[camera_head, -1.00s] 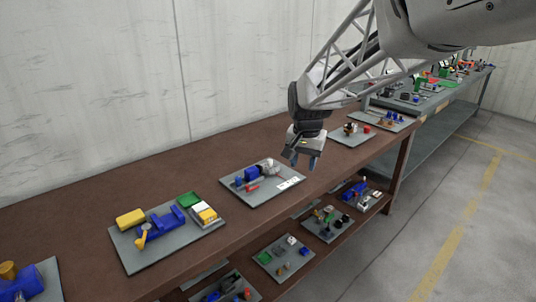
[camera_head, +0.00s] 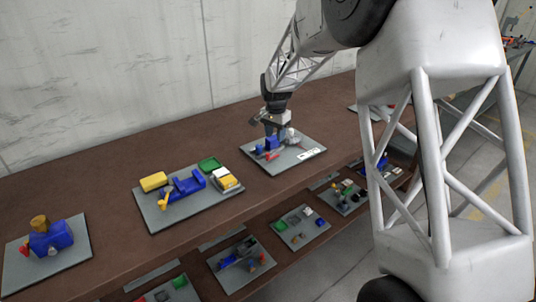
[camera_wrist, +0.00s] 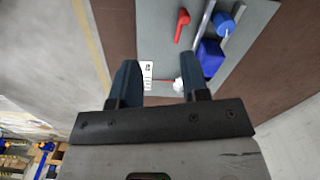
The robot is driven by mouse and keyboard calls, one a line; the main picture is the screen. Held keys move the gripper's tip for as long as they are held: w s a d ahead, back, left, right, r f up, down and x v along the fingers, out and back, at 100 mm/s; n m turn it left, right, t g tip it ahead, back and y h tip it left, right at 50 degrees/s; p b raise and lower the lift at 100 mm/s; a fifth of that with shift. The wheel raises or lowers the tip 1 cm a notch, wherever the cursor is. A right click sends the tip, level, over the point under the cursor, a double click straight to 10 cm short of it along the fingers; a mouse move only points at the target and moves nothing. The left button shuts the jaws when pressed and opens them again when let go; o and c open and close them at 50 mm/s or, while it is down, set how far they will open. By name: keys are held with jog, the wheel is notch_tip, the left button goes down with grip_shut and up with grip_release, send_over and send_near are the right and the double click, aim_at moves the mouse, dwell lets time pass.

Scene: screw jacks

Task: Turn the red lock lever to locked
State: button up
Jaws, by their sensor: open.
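The red lever (camera_head: 273,156) lies on the grey plate (camera_head: 312,140) below my gripper. In the wrist view the red lever (camera_wrist: 182,24) shows near the top, with a rounded end, beyond my fingers. A blue block (camera_wrist: 208,57) and a round blue knob (camera_wrist: 224,22) stand to its right, along a grey rail. My gripper (camera_head: 273,130) is over the back part of this plate. A white part (camera_wrist: 178,86) shows close to the right finger, partly hidden.
A white label (camera_wrist: 147,75) is on the plate. To the left on the brown table (camera_head: 120,160) stand a plate with yellow, blue and green parts (camera_head: 190,185) and one with a blue block (camera_head: 52,238). A lower shelf holds more plates. Table is bare between plates.

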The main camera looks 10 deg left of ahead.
jog(key=w+a+f, duration=0.2)
jog(key=a+f, duration=0.1)
jog(key=shift+w, duration=0.15)
jog(key=shift+f, duration=0.2)
jog(key=shift+f, duration=3.75)
jog(key=shift+c, duration=0.4)
grip_shut()
